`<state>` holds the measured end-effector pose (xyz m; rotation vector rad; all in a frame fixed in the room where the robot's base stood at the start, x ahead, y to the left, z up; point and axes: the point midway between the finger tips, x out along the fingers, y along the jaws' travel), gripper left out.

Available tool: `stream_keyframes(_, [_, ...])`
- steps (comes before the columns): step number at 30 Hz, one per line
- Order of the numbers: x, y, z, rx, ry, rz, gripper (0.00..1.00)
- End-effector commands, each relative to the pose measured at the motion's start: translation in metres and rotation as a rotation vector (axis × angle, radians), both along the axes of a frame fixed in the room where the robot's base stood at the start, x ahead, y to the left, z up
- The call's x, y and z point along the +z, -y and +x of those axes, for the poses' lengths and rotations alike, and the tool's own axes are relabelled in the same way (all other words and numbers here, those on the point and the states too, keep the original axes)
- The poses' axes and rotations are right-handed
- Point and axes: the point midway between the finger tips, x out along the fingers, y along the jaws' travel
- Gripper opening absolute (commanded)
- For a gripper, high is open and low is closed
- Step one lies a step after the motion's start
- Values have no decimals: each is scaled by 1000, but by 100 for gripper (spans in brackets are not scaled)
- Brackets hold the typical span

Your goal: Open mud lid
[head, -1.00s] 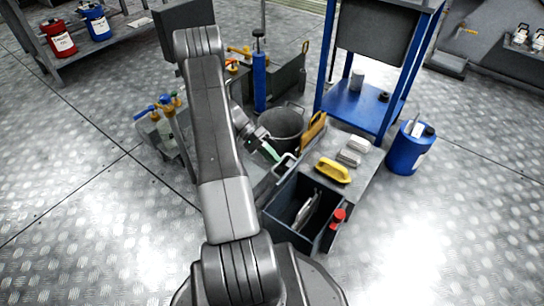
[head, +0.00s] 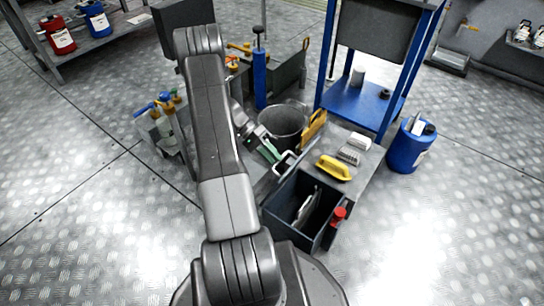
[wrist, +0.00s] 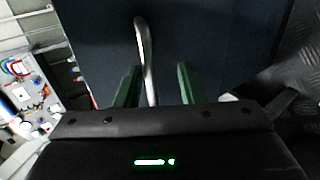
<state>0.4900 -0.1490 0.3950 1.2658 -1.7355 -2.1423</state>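A dark blue-grey surface (wrist: 205,40) with a bent metal bar handle (wrist: 146,60) fills most of the wrist view; I cannot tell for sure that it is the mud lid. My gripper (wrist: 157,86) has two green fingers set apart. The handle runs between them, closer to the left finger, and I see no clear grip on it. In the head view my gripper (head: 270,149) is beside the pale handle (head: 285,161), at the back left of a dark open-topped box (head: 283,222). My arm hides part of the area to the left.
A grey bucket (head: 284,124) stands behind my gripper. A bench with a yellow-handled tool (head: 333,167) and a brush (head: 353,150) lies to the right. A blue shelf (head: 355,108) and blue drum (head: 409,150) stand beyond. Floor is clear at the right front.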

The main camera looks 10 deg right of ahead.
Motion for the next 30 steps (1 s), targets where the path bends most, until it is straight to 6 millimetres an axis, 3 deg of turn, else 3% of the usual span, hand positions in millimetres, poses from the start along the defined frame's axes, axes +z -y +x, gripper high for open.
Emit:
stream_keyframes(18, [63, -66, 77, 2, 2, 1, 34])
stream_keyframes(30, [71, -75, 87, 0, 0, 0, 34])
